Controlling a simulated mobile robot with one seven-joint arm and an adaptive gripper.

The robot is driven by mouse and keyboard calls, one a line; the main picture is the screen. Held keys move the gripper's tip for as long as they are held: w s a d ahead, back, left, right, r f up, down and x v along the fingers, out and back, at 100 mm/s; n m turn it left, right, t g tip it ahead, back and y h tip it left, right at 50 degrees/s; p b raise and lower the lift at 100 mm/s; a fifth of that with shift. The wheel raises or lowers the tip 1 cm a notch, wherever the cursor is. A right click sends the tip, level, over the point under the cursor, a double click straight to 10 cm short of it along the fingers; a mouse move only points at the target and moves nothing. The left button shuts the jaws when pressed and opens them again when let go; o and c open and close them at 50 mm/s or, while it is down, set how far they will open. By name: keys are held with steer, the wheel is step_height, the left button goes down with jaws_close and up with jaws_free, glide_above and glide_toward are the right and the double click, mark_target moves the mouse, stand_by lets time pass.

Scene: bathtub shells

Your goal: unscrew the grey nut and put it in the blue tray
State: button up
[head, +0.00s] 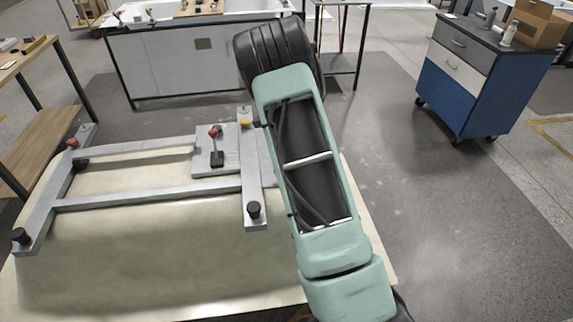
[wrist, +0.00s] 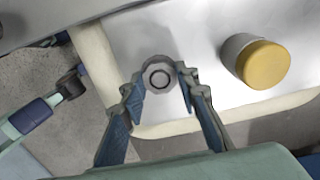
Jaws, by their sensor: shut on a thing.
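The grey nut (wrist: 160,78) shows in the wrist view as a ring around a round centre, over a pale plate (wrist: 190,30). My gripper (wrist: 161,84) is shut on it, with one blue-grey finger on each side. I cannot tell from this view whether the nut still sits on a thread. In the head view my arm hides the nut and my gripper. I cannot make out a blue tray in either view.
A yellow-capped cylinder (wrist: 263,64) stands right of the nut. In the head view a metal frame (head: 130,195) with knobs lies over the cream shell (head: 150,265). A blue cabinet (head: 470,95) stands at right, with open floor (head: 440,230) before it.

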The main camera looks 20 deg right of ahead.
steer(key=shift+c, duration=0.6)
steer(key=shift+n+b, duration=0.4)
steer(key=shift+n, duration=0.6)
jaws_close()
steer(key=n+b, duration=0.1)
steer(key=n, duration=0.2)
steer(key=shift+n, duration=0.4)
steer(key=n, duration=0.4)
steer(key=shift+b, duration=0.35)
steer(key=n, duration=0.3)
steer(key=shift+n, duration=0.3)
steer(key=o, duration=1.3)
jaws_free()
steer(key=shift+c, duration=0.7)
